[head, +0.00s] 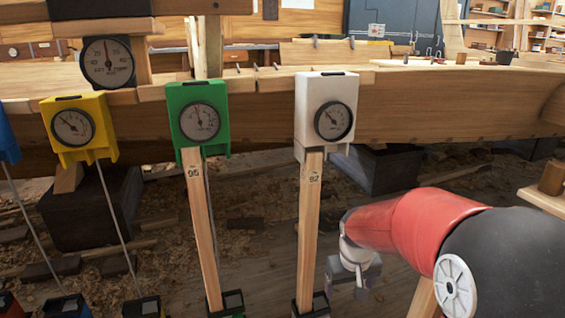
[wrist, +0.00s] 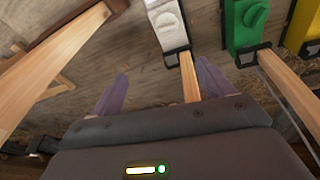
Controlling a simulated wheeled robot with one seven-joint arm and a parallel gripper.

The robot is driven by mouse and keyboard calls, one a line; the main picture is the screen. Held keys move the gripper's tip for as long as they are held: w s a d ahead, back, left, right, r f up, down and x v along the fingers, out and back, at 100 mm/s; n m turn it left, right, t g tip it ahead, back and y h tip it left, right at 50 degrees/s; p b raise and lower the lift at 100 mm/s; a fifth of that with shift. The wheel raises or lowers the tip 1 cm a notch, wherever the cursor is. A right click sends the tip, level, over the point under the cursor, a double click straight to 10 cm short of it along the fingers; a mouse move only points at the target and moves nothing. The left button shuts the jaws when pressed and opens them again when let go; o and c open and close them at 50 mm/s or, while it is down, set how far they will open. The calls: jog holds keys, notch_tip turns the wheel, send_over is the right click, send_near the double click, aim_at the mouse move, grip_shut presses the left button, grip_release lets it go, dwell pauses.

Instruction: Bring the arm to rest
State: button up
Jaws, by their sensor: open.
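My gripper (wrist: 160,90) shows in the wrist view with its two purple-grey fingers spread apart. It is open, and I see nothing held between the fingers. A wooden post runs up behind the gap between them, and I cannot tell how far off it is. In the head view my red and black arm comes in from the right. My gripper (head: 362,280) hangs low there, to the right of the post under the white gauge box. Its fingertips are small and hard to make out in that view.
A white gauge box (head: 318,110), a green one (head: 197,145) and a yellow one (head: 90,152) stand along the plank hull (head: 430,110). Wooden posts (head: 308,220) and thin rods reach down to bases on the floor. A dark block (head: 385,168) lies behind my arm.

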jog(key=s+r+m+t+p, duration=0.1)
jog(key=s+r+p, duration=0.1)
jog(key=s+r, duration=0.6)
jog(key=s+r+t+p, duration=0.2)
jog(key=s+r, duration=0.5)
jog(key=s, duration=0.6)
jog(key=shift+a+r+m+y, duration=0.25)
jog(key=shift+r+m+y, duration=0.05)
jog(key=shift+r+m, duration=0.1)
jog(key=shift+f, duration=0.1)
